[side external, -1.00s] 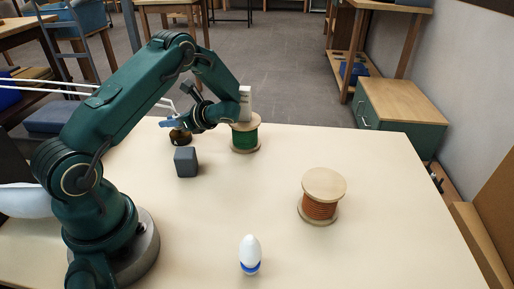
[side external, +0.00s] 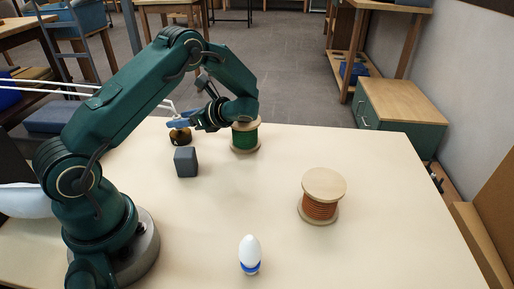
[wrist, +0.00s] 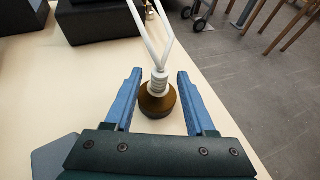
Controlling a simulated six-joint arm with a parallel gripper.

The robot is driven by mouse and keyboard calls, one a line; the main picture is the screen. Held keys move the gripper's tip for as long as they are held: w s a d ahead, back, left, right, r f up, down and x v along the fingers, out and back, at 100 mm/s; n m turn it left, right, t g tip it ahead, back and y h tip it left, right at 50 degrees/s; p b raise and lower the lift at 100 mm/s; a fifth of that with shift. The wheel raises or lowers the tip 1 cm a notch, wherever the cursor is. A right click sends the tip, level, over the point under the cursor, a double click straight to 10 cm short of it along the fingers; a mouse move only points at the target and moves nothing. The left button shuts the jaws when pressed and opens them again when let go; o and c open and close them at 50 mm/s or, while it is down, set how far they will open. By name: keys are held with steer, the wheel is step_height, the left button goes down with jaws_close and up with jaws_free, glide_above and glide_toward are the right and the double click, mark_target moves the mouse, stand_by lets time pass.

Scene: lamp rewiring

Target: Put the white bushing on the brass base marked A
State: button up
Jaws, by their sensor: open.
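The white ribbed bushing (wrist: 159,82) stands upright on top of a round brass base (wrist: 158,102) in the wrist view, with white wires (wrist: 150,35) rising from it. The base also shows in the side view (side external: 180,138); no letter is readable on it. My gripper (wrist: 160,73) is open, its blue fingers on either side of the bushing and base with gaps on both sides. In the side view my gripper (side external: 179,122) is low at the base, and the bushing is mostly hidden there.
A dark grey block (side external: 186,162) stands just in front of the base. A green-wound spool (side external: 245,138) is close to the right, partly behind my arm. An orange-wound spool (side external: 321,198) and a white and blue bottle (side external: 250,255) stand farther off. The table's right side is mostly clear.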

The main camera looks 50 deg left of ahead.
steer(key=v, duration=0.7)
steer(key=s+d+r+n+t+h, duration=0.4)
steer(key=s+d+n+t+h, duration=0.1)
steer(key=d, duration=0.5)
steer(key=s+d+r+n+t+h, duration=0.4)
steer(key=s+d+n+t+h, duration=0.1)
steer(key=d, duration=0.5)
steer(key=s+n+h, duration=0.1)
steer(key=n+h, duration=0.1)
steer(key=n, duration=0.1)
steer(key=shift+s+d+r+n+t, duration=0.15)
steer(key=shift+s+d+n+t, duration=0.05)
steer(key=shift+n+t, duration=0.1)
